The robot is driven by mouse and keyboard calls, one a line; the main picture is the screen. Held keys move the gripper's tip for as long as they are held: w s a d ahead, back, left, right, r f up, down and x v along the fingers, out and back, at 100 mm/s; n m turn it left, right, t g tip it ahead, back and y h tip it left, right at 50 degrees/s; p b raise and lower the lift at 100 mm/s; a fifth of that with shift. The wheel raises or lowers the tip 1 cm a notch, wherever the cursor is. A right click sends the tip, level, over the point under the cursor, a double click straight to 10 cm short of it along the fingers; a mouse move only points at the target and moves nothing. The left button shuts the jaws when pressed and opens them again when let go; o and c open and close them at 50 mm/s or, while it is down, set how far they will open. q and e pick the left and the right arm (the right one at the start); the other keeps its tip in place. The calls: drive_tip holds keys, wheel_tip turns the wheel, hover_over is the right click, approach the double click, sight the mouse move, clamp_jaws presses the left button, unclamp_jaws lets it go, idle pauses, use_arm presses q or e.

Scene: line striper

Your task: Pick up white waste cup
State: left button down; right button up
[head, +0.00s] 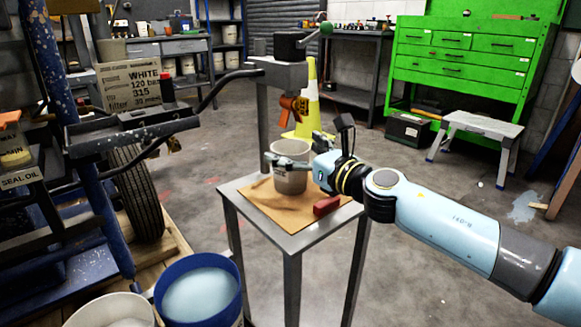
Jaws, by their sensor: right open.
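The white waste cup (291,180) looks greyish white and stands upright on a brown sheet on a small metal table. My right gripper (284,160) reaches in from the right at the cup's upper part. It is open, with a finger across the near side of the rim. I cannot tell whether it touches the cup. My left gripper is not in view.
A red block (326,206) lies on the brown sheet (262,196) near the table's right edge. A post with an orange clamp (291,108) rises behind. A blue bucket (199,291) and a white bucket (110,311) stand front left. Open floor lies right.

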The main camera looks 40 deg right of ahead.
drive_tip(key=shift+w, duration=1)
drive_tip(key=shift+c, duration=0.4)
drive_tip(key=c, duration=1.6)
